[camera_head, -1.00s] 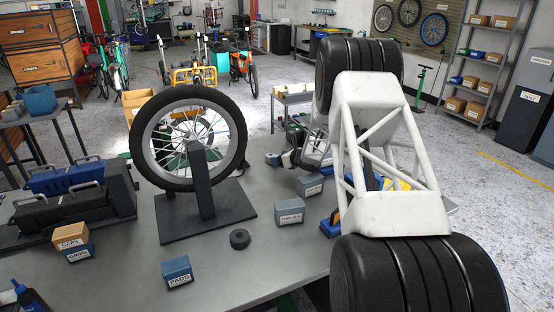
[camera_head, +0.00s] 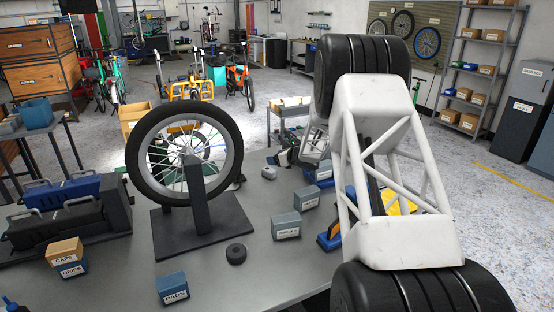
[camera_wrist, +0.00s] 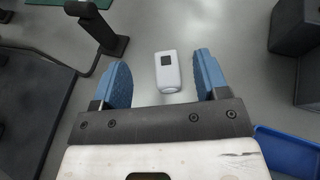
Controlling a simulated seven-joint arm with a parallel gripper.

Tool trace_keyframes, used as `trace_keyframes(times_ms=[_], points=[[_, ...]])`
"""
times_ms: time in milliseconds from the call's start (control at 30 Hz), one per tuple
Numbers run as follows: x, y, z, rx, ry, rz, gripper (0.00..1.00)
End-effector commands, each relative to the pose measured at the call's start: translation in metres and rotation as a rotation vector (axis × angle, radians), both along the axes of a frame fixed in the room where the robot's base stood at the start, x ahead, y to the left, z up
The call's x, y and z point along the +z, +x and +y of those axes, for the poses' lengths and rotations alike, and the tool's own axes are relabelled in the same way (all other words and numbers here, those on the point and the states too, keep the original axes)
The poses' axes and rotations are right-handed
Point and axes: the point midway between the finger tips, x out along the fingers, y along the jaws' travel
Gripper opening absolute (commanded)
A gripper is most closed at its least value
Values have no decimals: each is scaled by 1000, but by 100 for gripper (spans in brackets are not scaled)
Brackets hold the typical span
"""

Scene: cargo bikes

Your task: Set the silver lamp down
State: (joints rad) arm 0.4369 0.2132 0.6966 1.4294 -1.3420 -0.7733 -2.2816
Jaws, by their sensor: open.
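The silver lamp (camera_wrist: 168,72), a small pale block with a dark square on its face, lies on the grey bench top. In the wrist view it shows between and beyond my two blue fingertips, with clear gaps on both sides. In the head view the lamp (camera_head: 269,172) sits on the bench to the right of the wheel stand. My gripper (camera_wrist: 163,64) is open and empty. In the head view my gripper (camera_head: 284,157) is just behind the lamp, partly hidden by my arm.
A wheel on a black stand (camera_head: 197,205) stands left of the lamp. Grey boxes (camera_head: 286,226) and a blue bin (camera_wrist: 285,150) are to the right. A black ring (camera_head: 236,254) and a PADS box (camera_head: 172,288) lie nearer. Bare bench surrounds the lamp.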

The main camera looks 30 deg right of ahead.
Motion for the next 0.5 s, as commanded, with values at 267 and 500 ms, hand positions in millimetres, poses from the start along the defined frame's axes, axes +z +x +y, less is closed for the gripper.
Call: trace_keyframes(times_ms=[267,500], points=[[1,0,0,-3,2,1,68],[24,-4,9,-85,62,28,68]])
